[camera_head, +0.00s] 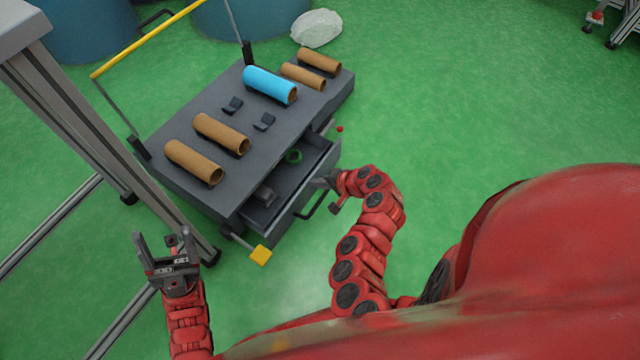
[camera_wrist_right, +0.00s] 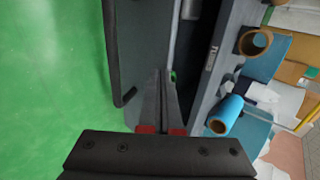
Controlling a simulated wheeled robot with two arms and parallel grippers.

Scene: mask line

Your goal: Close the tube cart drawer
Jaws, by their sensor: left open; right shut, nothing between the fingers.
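The grey tube cart (camera_head: 180,138) stands left of centre in the head view, with several brown tubes and one blue tube on its top. My right gripper (camera_head: 325,182) is shut and empty at the drawer front's upper edge, beside the handle; contact is unclear. In the right wrist view its closed fingers (camera_wrist_right: 162,85) point along the drawer front. My left gripper (camera_head: 165,250) is open and empty, left of the cart.
A metal frame post (camera_head: 95,130) stands at the left, close to my left gripper. A yellow block (camera_head: 261,255) sticks out low at the cart's front corner. Blue barrels (camera_head: 85,35) and a white bag (camera_head: 316,28) are behind. Green floor (camera_head: 480,110) is open to the right.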

